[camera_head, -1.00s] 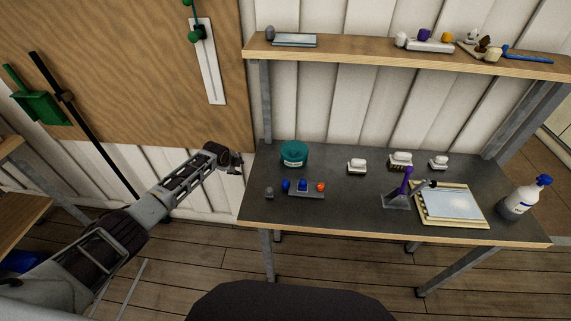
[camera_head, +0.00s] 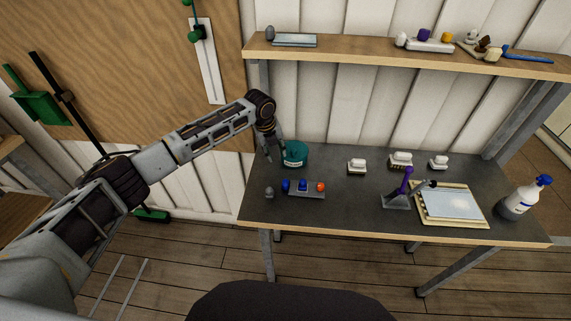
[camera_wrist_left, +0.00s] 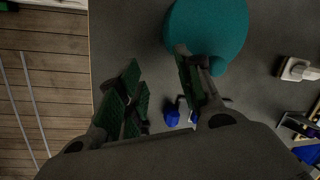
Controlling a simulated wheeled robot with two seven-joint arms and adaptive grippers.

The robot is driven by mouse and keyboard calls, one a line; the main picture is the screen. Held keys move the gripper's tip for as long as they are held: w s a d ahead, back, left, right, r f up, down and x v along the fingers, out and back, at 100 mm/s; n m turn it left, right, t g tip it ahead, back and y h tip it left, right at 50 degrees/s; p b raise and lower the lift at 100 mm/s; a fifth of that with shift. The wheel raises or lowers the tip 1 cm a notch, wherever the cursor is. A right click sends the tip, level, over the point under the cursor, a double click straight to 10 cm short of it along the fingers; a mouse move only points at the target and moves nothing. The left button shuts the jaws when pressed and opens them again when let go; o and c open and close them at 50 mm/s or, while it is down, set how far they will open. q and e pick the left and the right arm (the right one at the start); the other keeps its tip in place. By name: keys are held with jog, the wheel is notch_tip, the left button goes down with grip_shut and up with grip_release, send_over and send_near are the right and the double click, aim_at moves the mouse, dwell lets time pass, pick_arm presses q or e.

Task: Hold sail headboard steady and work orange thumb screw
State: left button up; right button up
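An orange round knob (camera_head: 320,186), perhaps the thumb screw, sits at the right end of a small grey holder (camera_head: 306,194) on the dark table. Blue pieces (camera_head: 302,185) sit to its left. I cannot tell which thing is the sail headboard. My left gripper (camera_head: 278,156) is over the table's back left part, just left of the teal tub (camera_head: 296,154). In the left wrist view the gripper (camera_wrist_left: 160,78) has its green-padded fingers apart with nothing between them. The teal tub (camera_wrist_left: 207,30) lies beyond the right finger, and a blue piece (camera_wrist_left: 172,116) shows below. My right gripper is not in view.
White blocks (camera_head: 357,166) line the back. A shelf (camera_head: 370,57) runs above.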

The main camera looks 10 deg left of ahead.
aim_at(286, 181)
pick_arm(q)
jog(key=s+d+r+m, duration=0.1)
jog(key=s, duration=0.1)
jog(key=s+d+m+g+y, duration=0.1)
jog(key=s+d+m, duration=0.1)
jog(key=s, duration=0.1)
jog(key=s+d+r+m+g, duration=0.1)
jog(key=s+m, duration=0.1)
jog(key=s, duration=0.1)
jog(key=shift+s+d+r, duration=0.2)
jog(key=shift+d+r, duration=0.1)
jog(key=shift+d, duration=0.05)
jog(key=shift+s+d+m+y, duration=0.1)
jog(key=shift+s+m+y, duration=0.2)
jog(key=shift+s, duration=0.05)
jog(key=shift+f, duration=3.9)
grip_shut()
jog(key=shift+o, duration=0.7)
grip_release()
